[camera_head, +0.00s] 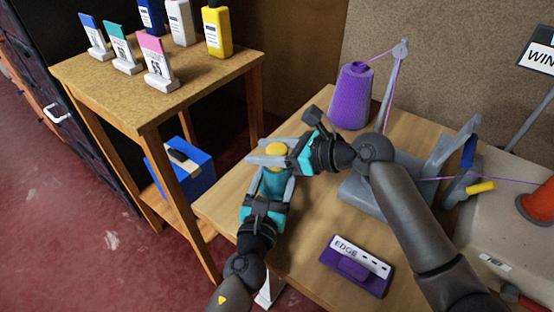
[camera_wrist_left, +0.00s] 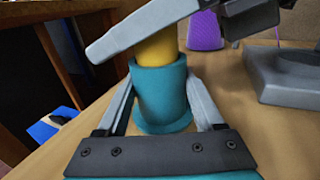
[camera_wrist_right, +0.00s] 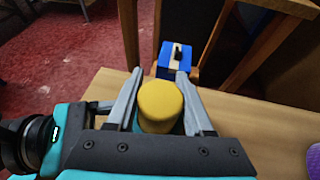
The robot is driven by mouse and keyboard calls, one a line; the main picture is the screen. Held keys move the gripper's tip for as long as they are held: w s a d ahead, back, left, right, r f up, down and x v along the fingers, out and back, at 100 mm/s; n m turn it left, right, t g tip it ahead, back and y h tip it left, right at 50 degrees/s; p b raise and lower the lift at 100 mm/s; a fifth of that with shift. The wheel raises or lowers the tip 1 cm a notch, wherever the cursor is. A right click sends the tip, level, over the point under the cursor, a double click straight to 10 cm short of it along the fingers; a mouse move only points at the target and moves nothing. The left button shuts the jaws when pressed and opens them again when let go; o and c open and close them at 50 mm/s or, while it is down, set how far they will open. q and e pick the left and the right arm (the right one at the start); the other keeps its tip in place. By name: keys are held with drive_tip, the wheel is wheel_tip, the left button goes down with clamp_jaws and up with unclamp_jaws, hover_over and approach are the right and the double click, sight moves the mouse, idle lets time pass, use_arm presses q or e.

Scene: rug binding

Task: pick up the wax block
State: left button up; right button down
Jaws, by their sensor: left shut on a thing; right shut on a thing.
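The wax block appears to be the yellow round-topped piece (camera_head: 275,149) standing in a teal cup-shaped holder (camera_head: 272,184) near the table's left edge. My left gripper (camera_head: 268,186) is shut on the teal holder, with a finger on each side of it in the left wrist view (camera_wrist_left: 160,100). My right gripper (camera_head: 277,153) is shut on the yellow block above the holder's rim. In the right wrist view the block (camera_wrist_right: 160,104) lies between the two fingers. The block's lower part is hidden; I cannot tell how deep it sits.
A purple thread cone (camera_head: 353,97) and a grey machine (camera_head: 375,195) stand on the table behind and to the right. A purple EDGE block (camera_head: 355,268) lies in front. A wooden stand (camera_head: 135,100) with bottles and cards is at left, with a blue box (camera_head: 185,178) below.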

wheel_tip(320, 180, up, 10)
idle(0.6)
use_arm(q)
drive_tip(key=o, duration=1.5)
drive_tip(key=shift+s, duration=0.1)
